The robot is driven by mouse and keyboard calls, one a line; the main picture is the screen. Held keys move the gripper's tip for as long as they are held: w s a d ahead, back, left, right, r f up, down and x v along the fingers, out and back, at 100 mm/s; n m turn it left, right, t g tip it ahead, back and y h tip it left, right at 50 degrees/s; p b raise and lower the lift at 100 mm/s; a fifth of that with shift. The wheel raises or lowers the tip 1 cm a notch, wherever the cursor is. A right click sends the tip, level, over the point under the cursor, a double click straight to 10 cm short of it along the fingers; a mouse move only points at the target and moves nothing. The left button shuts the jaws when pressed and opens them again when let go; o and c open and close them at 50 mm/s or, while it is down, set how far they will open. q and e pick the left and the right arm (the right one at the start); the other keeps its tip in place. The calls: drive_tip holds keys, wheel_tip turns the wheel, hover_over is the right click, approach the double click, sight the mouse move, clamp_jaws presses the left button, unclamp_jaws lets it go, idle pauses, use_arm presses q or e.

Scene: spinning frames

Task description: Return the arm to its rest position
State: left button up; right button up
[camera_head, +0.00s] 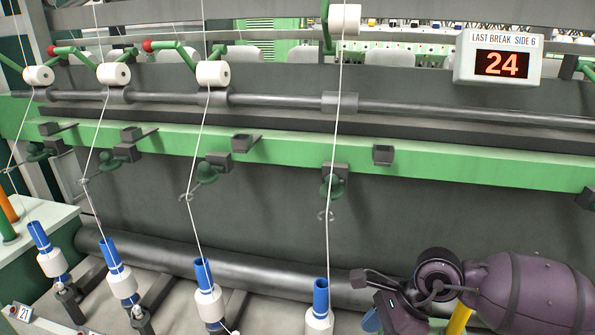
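My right arm, purple with black joints, comes in from the lower right. Its dark gripper (378,298) is at the lower edge, just right of a blue bobbin tube with white yarn (320,300). One finger points left toward that tube, with a visible gap between them. The other finger is not clear, so I cannot tell whether the gripper is open or shut. A small blue shape (371,321) shows beneath it, mostly cut off. A yellow piece (460,318) shows below the arm, partly hidden. My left arm and gripper are out of view.
Several blue tubes with white yarn, such as one at the left (208,292), stand in a row. Threads run up to white rollers (213,74). A green rail (290,155) crosses the frame. A display reading 24 (500,64) hangs at upper right.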

drive_tip(key=s+a+r+m+t+y, duration=0.2)
drive_tip(key=a+m+y, duration=0.3)
drive_tip(key=m+y, duration=0.15)
drive_tip(key=s+a+r+m+t+y, duration=0.2)
drive_tip(key=s+a+m+y, duration=0.1)
drive_tip(key=a+m+y, duration=0.3)
drive_tip(key=d+f+m+t+h+p, duration=0.1)
drive_tip(key=d+f+m+t+h, duration=0.45)
drive_tip(key=m, duration=0.85)
drive_tip(key=d+f+m+t+h, duration=0.2)
drive_tip(key=d+m+t+h, duration=0.55)
drive_tip(key=m, duration=0.55)
drive_tip(key=s+d+f+m+g+h, duration=0.5)
drive_tip(key=s+d+f+m, duration=0.3)
drive_tip(key=s+f+m, duration=0.4)
drive_tip(key=shift+d+f+m+h+p, duration=0.3)
drive_tip(key=shift+m+h, duration=0.05)
